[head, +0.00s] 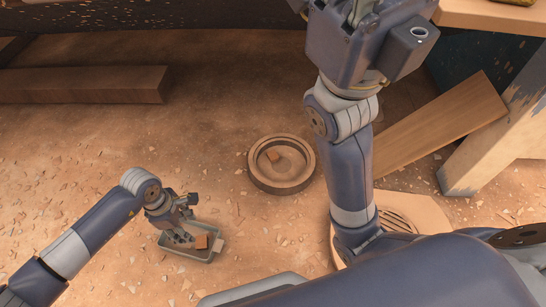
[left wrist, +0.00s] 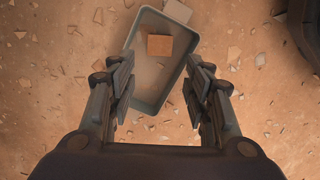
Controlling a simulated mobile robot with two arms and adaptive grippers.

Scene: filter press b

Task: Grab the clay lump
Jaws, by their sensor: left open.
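A small orange-brown block, which looks like the clay lump (head: 201,241), lies in a shallow grey tray (head: 206,259) on the ground at lower left. In the left wrist view the lump (left wrist: 159,45) is in the far part of the tray (left wrist: 148,104), beyond my fingertips. My left gripper (head: 182,236) is over the tray, beside the lump.
A dark beam (head: 80,85) lies at upper left. A plank (head: 440,125) and a table leg (head: 500,140) stand at right. Chips litter the ground.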

